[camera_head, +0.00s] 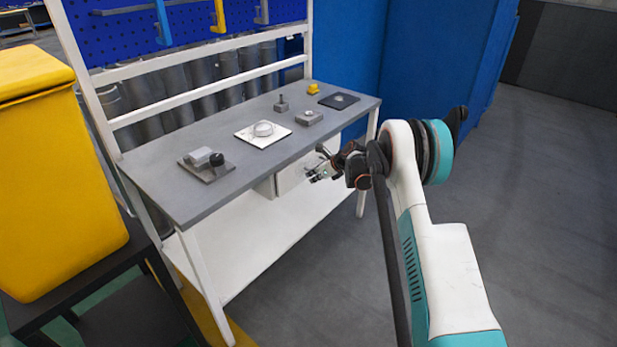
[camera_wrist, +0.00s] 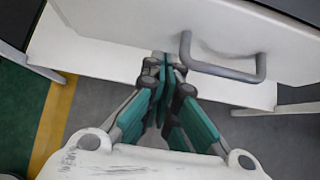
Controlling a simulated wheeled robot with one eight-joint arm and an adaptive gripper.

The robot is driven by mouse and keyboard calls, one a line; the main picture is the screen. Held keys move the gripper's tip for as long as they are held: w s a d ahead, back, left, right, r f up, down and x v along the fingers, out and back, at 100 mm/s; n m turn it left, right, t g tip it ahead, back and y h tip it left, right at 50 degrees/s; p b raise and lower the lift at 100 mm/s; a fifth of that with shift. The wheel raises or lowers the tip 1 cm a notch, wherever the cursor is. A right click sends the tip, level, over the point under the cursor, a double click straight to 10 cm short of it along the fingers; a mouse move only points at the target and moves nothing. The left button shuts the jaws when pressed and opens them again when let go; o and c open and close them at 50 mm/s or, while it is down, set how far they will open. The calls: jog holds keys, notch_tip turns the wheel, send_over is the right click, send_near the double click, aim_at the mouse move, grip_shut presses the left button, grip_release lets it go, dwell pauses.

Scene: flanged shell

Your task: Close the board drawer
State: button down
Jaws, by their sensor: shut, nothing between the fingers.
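The board drawer (camera_head: 290,177) is a white box under the grey bench top, partly hidden behind my gripper in the head view. In the wrist view its white front (camera_wrist: 130,30) fills the top, with a grey bar handle (camera_wrist: 222,68) right of centre. My gripper (camera_wrist: 166,62) is shut and empty, its fingertips at the lower part of the drawer front, left of the handle. I cannot tell whether they touch it. In the head view my gripper (camera_head: 318,177) is beside the drawer at the bench's front edge. How far the drawer stands out is unclear.
The grey bench top (camera_head: 225,185) carries a white plate with a round part (camera_head: 263,133), a block with a black knob (camera_head: 207,163), a dark pad (camera_head: 339,101) and small blocks. A yellow bin (camera_head: 50,180) stands left. Open floor lies right.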

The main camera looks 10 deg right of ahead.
jog(key=f+p+v, duration=0.1)
jog(key=p+v, duration=0.3)
jog(key=v, duration=0.7)
jog(key=s+a+r+n+h, duration=0.1)
jog(key=s+a+r+n, duration=0.3)
jog(key=s+r+n, duration=0.5)
jog(key=s+a+r+n+h, duration=0.2)
jog(key=s+a+r+n, duration=0.25)
jog(key=s+r, duration=0.9)
jog(key=s+a+r+n+h, duration=0.1)
jog(key=s+n+h, duration=0.1)
jog(key=s+n, duration=1.3)
jog(key=shift+s+r, duration=0.25)
jog(key=shift+s, duration=5.95)
